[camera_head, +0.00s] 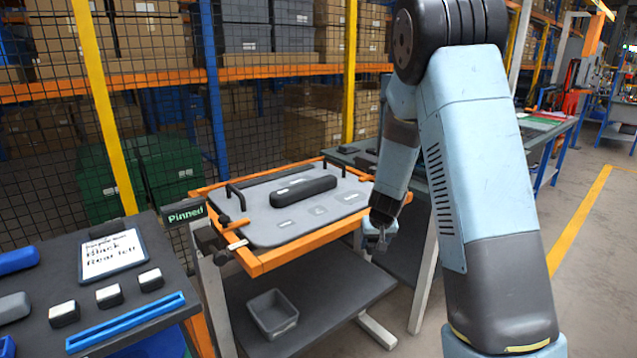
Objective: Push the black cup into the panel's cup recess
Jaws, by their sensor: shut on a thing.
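The panel (258,222) is a grey door panel lying in an orange frame (300,250), with a long black armrest (303,191) and pale marked patches on its face. I cannot tell which part of it is the cup recess. My gripper (378,243) points down just off the frame's right front corner. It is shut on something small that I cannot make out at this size. I cannot clearly pick out the black cup; my gripper may be hiding it.
A board with handwriting, partly reading "Black" and "Rear left" (112,254), lies on the left table. Several dark blocks with white tops (109,296) and a blue tray (125,322) are beside it. A grey bin (272,313) sits on the shelf below. A mesh fence stands behind.

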